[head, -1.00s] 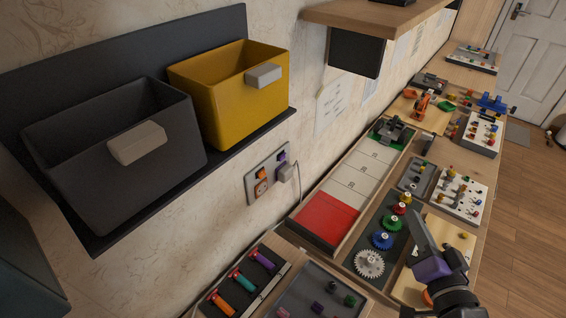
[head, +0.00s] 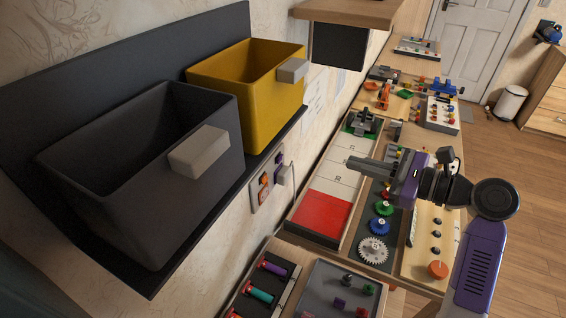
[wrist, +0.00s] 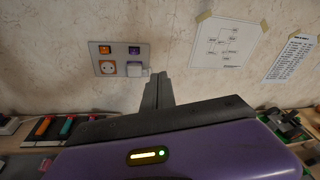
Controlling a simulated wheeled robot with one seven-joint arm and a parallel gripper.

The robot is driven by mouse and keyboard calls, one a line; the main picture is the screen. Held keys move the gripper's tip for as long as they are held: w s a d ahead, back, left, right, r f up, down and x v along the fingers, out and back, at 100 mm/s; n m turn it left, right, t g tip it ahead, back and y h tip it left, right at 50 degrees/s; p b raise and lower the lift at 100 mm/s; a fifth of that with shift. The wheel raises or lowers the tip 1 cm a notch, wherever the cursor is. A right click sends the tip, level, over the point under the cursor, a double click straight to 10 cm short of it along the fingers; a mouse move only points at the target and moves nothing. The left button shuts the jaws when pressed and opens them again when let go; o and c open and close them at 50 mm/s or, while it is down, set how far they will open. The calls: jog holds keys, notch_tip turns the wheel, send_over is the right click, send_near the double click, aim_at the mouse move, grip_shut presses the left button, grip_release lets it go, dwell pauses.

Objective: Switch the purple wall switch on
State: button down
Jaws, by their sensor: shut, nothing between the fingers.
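The purple wall switch (wrist: 134,50) sits at the upper right of a grey wall plate (wrist: 118,58), beside an orange switch (wrist: 104,49). In the head view the purple switch (head: 279,158) shows small, partly below the bin shelf. My gripper (head: 352,162) is shut and empty, out over the bench and to the right of the plate. In the wrist view its fingers (wrist: 158,78) point toward the wall, just right of the plate and apart from it as far as I can tell. The switch's on or off position is too small to tell.
A grey bin (head: 130,185) and a yellow bin (head: 236,95) stand on a shelf left of and above the plate. Gears and boards (head: 372,248) cover the bench below.

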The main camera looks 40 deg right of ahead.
jog(key=a, duration=0.1)
jog(key=s+a+f+m+y, duration=0.1)
jog(key=a+m+g+y, duration=0.1)
jog(key=shift+s+a+f, duration=0.15)
jog(key=shift+a+f, duration=0.05)
jog(key=shift+a, duration=0.2)
send_near(280, 160)
notch_tip(280, 160, down, 3)
jog(key=w, duration=0.2)
jog(key=shift+w+a+r, duration=0.3)
jog(key=shift+w+a, duration=0.05)
jog(key=shift+w, duration=0.25)
jog(key=shift+w+a+r, duration=0.25)
jog(key=shift+w+a, duration=0.05)
jog(key=shift+w, duration=0.3)
jog(key=shift+w+a+r, duration=0.3)
jog(key=shift+w+a, duration=0.05)
jog(key=shift+w, duration=0.25)
